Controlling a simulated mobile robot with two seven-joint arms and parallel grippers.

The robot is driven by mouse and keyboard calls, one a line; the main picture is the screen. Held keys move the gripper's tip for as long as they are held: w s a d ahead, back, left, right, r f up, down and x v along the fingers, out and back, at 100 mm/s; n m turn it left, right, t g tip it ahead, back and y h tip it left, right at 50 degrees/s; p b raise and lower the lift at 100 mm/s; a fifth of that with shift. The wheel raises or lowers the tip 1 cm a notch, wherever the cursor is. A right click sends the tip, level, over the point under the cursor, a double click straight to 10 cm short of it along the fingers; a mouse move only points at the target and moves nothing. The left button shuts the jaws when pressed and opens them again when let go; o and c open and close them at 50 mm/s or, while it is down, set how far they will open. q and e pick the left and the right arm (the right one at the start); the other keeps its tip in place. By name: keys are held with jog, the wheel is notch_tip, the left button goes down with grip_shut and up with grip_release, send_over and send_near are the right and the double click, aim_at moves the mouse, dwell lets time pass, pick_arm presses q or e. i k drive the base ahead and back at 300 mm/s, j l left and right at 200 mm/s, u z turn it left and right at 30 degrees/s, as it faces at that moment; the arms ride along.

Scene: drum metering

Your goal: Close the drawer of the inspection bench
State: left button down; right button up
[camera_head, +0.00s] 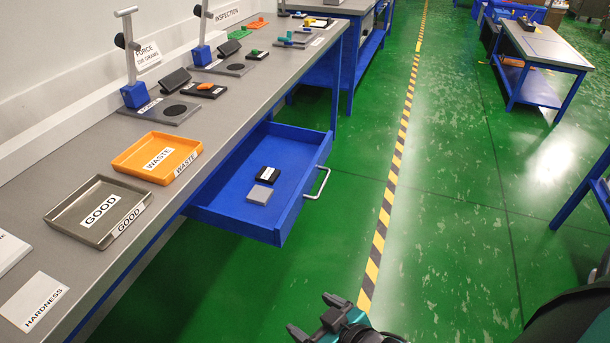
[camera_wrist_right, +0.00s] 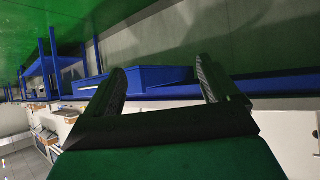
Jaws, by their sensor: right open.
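The blue drawer (camera_head: 283,205) of the inspection bench (camera_head: 60,167) is pulled out under the grey top in the head view. A silver bar handle (camera_head: 319,184) is on its front face. A grey block (camera_head: 260,194) and a black block with a pale top (camera_head: 267,175) lie inside. My right gripper (camera_head: 317,315) is open and empty at the bottom of the head view, over the floor, apart from the drawer and in front of it. In the right wrist view, its two fingers (camera_wrist_right: 163,85) stand apart, with the blue drawer (camera_wrist_right: 155,78) beyond them. My left gripper is not in view.
An orange WASTE tray (camera_head: 157,157) and a grey GOOD tray (camera_head: 98,211) stand on the bench top, with test stands (camera_head: 134,92) farther back. The green floor right of the bench is clear, with a yellow-black stripe (camera_head: 389,195). Another table (camera_head: 545,48) stands at the far right.

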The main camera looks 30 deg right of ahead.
aim_at(300, 154)
jog(key=i+l, duration=0.1)
jog(key=l, duration=0.3)
jog(key=i+l, duration=0.1)
jog(key=l, duration=0.25)
jog(key=i+l, duration=0.1)
jog(key=l, duration=0.3)
jog(key=i+l+u, duration=0.1)
jog(key=l, duration=0.25)
